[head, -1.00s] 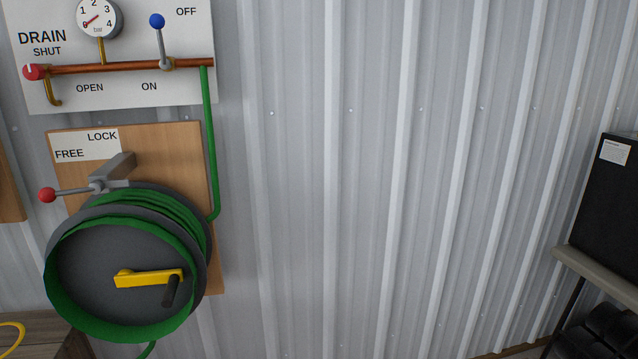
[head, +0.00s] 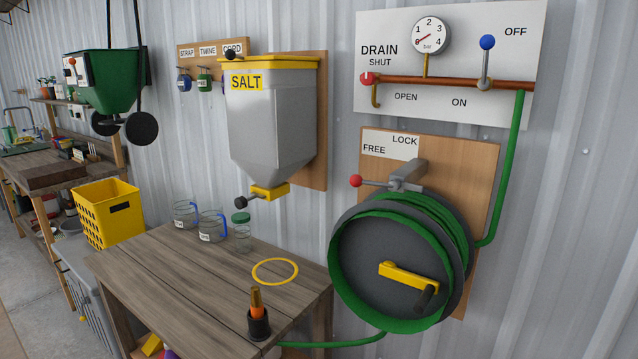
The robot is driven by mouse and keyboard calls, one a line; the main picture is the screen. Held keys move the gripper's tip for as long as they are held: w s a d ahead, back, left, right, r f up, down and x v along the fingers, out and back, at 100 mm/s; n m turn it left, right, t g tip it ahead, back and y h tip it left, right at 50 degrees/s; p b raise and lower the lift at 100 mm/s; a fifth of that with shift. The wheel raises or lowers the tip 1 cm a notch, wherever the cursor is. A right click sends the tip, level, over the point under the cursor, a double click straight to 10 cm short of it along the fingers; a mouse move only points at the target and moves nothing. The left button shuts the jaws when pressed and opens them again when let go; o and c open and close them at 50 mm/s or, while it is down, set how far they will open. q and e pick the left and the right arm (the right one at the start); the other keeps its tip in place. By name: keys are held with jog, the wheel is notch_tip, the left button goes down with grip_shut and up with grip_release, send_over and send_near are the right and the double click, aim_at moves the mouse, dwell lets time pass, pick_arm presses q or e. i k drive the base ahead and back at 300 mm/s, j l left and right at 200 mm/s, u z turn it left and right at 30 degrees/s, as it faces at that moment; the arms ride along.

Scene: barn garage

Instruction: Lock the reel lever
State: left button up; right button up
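The reel lever (head: 371,182) has a red ball knob at its left end and a grey pivot on the reel's bracket. It points left, roughly level, below the word FREE on the FREE/LOCK label (head: 391,144). The hose reel (head: 385,262) is a dark drum with green hose and a yellow crank (head: 406,277), mounted on a wooden board (head: 475,165). Neither of my grippers shows in the head view.
A wooden workbench (head: 190,285) stands left of the reel, with jugs, a jar, a yellow ring and a holder on it. A SALT hopper (head: 268,120) hangs above it. The DRAIN panel (head: 450,45) is above the reel. Bare wall (head: 590,220) lies to the right.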

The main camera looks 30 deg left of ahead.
aim_at(356, 181)
jog(key=u, duration=0.8)
